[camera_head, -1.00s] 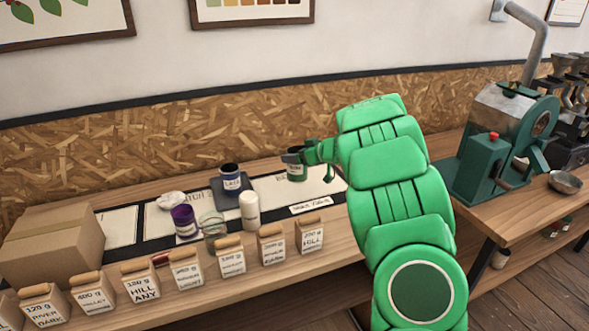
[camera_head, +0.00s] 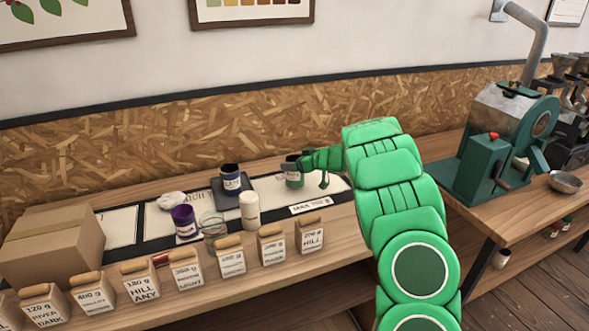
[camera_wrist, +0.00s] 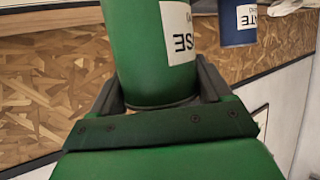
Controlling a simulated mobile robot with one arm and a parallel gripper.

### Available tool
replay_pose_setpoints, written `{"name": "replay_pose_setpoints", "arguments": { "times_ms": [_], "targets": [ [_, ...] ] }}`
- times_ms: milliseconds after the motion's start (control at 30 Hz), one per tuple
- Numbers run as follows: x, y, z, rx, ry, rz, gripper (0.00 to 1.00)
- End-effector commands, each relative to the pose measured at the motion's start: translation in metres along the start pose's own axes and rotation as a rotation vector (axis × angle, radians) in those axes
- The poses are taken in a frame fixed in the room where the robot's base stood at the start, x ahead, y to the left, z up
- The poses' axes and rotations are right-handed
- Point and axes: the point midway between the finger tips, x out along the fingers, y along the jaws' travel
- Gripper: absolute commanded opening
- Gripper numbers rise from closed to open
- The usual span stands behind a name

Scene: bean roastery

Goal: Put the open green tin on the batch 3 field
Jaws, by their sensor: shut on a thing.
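The green tin (camera_head: 293,176) with a white label stands upright over the rightmost white field (camera_head: 328,184) of the dark-bordered mat. I cannot tell whether its base touches the field. My gripper (camera_head: 302,164) holds the tin from the right. In the wrist view the tin (camera_wrist: 145,45) fills the space between both fingers of my gripper (camera_wrist: 162,92), and part of its label shows. Its open top is hard to make out.
A dark blue tin (camera_head: 230,178) stands on a dark block (camera_head: 232,193) left of the green tin. A white cylinder (camera_head: 249,210), a glass jar (camera_head: 213,227) and a purple tin (camera_head: 184,221) are nearby. Several labelled bags (camera_head: 309,234) line the front edge.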

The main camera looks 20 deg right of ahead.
Motion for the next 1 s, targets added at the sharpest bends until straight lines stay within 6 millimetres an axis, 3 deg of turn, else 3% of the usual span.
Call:
{"name": "replay_pose_setpoints", "arguments": {
  "times_ms": [200,567,600,733,1000],
  "targets": [
    [0.009,0.000,0.024,0.001,-0.001,0.000,0.30],
    [0.011,0.000,0.027,0.001,-0.001,0.000,0.30],
    [0.011,0.000,0.027,0.001,-0.001,0.000,0.80],
    [0.011,0.000,0.027,0.000,-0.001,0.000,0.99],
    [0.010,0.000,0.026,0.000,-0.001,0.000,1.00]
  ]
}}
